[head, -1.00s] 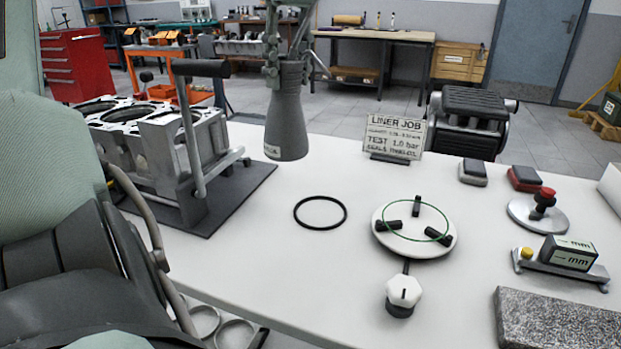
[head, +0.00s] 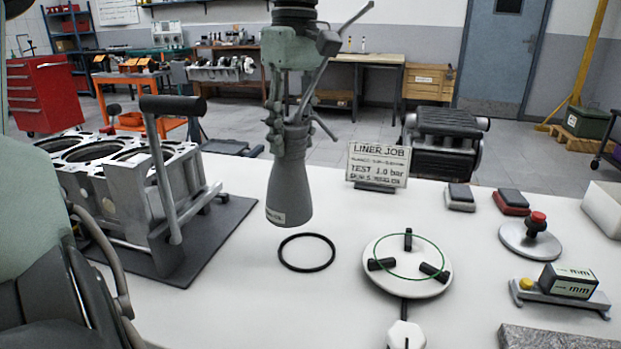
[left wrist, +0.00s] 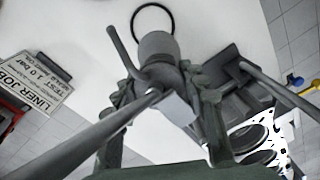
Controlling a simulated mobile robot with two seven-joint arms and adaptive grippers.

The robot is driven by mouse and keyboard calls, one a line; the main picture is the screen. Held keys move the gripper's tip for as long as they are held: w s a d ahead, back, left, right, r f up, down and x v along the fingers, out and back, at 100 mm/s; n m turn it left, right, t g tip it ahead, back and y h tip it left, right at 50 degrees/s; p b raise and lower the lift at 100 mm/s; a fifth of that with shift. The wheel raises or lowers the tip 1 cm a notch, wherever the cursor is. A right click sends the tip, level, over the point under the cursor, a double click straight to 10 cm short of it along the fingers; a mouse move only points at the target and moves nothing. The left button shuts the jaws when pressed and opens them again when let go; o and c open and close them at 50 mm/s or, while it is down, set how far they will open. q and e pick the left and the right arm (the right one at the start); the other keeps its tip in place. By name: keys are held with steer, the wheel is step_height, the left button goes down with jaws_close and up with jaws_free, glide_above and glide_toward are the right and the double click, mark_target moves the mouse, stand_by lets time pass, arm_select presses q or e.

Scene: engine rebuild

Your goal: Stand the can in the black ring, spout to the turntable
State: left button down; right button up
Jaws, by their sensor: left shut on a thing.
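The can (head: 288,190) is a dark grey, bottle-shaped vessel with a wide base and a small pale label. My left gripper (head: 293,120) is shut on its narrow top and holds it roughly upright above the bench. The black ring (head: 307,269) lies flat and empty, slightly right of and below the can's base in the head view. The can (left wrist: 157,45) and ring (left wrist: 152,5) also show in the left wrist view. A slanted tube there (left wrist: 122,48) may be the spout; its direction is uncertain. The white turntable (head: 407,285) stands right of the ring. My right gripper is out of view.
An engine block (head: 140,165) with a tall lever stands on a dark mat at left. The LINER JOB sign (head: 379,163) stands behind the turntable. A white knob (head: 405,335) and a gauge block (head: 567,281) are nearer. Bench around the ring is clear.

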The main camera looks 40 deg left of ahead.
arm_select(q)
steer(key=d+f, duration=0.3)
steer(key=f, duration=0.3)
steer(key=shift+w+d, duration=0.2)
steer(key=shift+d, duration=0.2)
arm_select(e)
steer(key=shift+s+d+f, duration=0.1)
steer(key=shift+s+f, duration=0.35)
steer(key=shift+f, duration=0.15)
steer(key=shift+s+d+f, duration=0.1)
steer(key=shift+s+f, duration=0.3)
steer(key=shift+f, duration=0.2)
arm_select(q)
steer(key=shift+f, duration=0.15)
steer(key=c, duration=1.3)
jaws_free()
steer(key=shift+o, duration=2.2)
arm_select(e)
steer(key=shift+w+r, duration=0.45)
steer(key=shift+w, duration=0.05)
